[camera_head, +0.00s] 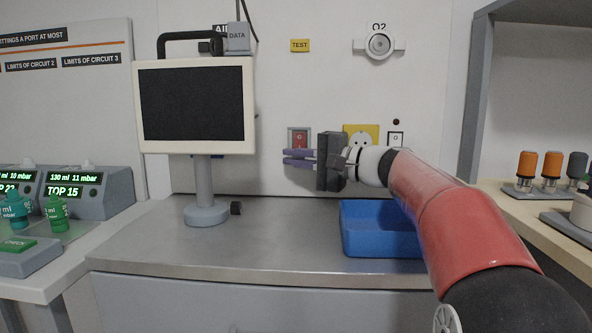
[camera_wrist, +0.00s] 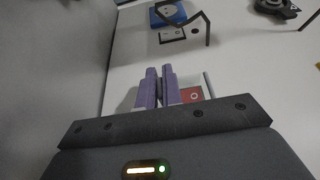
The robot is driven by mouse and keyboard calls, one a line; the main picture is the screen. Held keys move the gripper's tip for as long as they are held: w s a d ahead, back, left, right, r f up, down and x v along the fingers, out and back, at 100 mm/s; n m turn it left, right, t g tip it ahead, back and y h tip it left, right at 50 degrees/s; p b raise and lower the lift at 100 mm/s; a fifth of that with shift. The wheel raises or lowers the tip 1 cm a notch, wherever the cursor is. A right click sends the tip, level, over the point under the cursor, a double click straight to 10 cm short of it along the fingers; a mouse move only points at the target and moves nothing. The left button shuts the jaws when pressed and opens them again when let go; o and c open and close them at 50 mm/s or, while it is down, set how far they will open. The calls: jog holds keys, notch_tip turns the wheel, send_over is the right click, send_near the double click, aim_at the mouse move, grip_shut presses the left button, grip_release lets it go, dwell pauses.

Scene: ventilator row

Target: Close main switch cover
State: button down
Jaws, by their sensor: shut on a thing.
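The main switch (camera_head: 299,138) is a red panel in a grey frame on the back wall, partly hidden by my gripper in the head view. In the wrist view its red face (camera_wrist: 190,95) and pale frame show just right of my fingers. My gripper (camera_head: 287,158) points left in front of the switch's lower part. Its purple fingers (camera_wrist: 159,88) are nearly together, with a thin gap. They appear shut on the edge of the switch cover, but the cover itself is hard to make out between them.
A monitor (camera_head: 195,105) on a stand is left of my gripper. A blue bin (camera_head: 375,250) stands on the metal counter (camera_head: 260,238) below my arm. The counter's middle is clear.

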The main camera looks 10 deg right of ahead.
jog(key=c, duration=1.6)
grip_release()
jog(key=shift+o, duration=0.2)
jog(key=shift+d, duration=0.1)
jog(key=v, duration=0.7)
jog(key=shift+s+d, duration=0.2)
jog(key=shift+s, duration=0.05)
